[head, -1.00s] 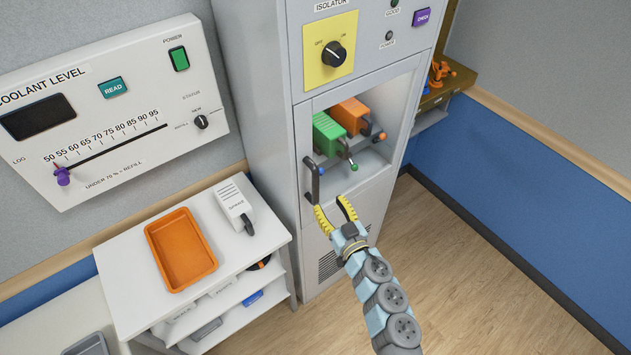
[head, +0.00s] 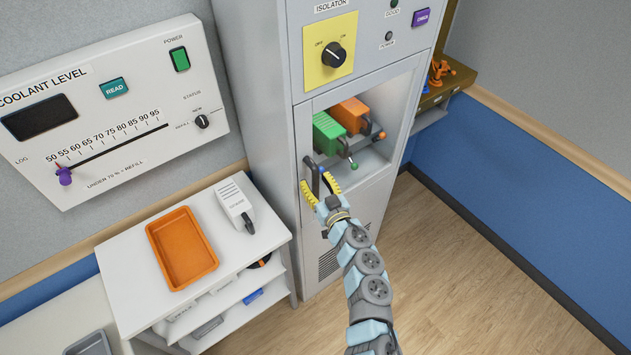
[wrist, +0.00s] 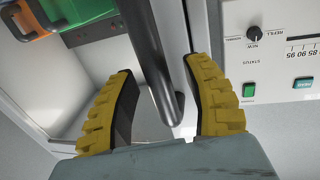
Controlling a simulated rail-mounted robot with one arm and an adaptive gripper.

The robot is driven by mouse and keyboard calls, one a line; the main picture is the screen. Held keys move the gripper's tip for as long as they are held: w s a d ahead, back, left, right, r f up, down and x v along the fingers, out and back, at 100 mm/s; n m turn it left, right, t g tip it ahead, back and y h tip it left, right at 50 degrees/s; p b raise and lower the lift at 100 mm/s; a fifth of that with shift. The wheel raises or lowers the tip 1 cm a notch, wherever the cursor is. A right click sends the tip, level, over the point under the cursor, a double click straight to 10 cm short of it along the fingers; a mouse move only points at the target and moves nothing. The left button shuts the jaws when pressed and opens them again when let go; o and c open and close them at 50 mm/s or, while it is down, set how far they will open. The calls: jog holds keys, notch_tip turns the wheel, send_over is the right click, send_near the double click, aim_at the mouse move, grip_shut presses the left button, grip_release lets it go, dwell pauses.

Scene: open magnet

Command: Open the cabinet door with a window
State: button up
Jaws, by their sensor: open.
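The grey cabinet (head: 251,105) has a windowed door whose clear pane (head: 372,165) shows a green unit (head: 329,133) and an orange unit (head: 351,113) behind it. A dark vertical bar handle (head: 313,176) is on the door's left side. My gripper (head: 321,186) is at the lower part of this handle, its yellow fingers open. In the wrist view the handle (wrist: 158,70) runs between the two open fingers (wrist: 160,105), with a visible gap to the right finger. Whether the left finger touches it I cannot tell. The door looks closed.
A white shelf cart (head: 255,253) with an orange tray (head: 181,248) and a grey-white device (head: 236,205) stands left of the cabinet. The coolant level panel (head: 110,105) is on the wall. The wooden floor (head: 480,270) at the right is clear.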

jog(key=shift+w, duration=0.1)
grip_shut()
dwell(0.3)
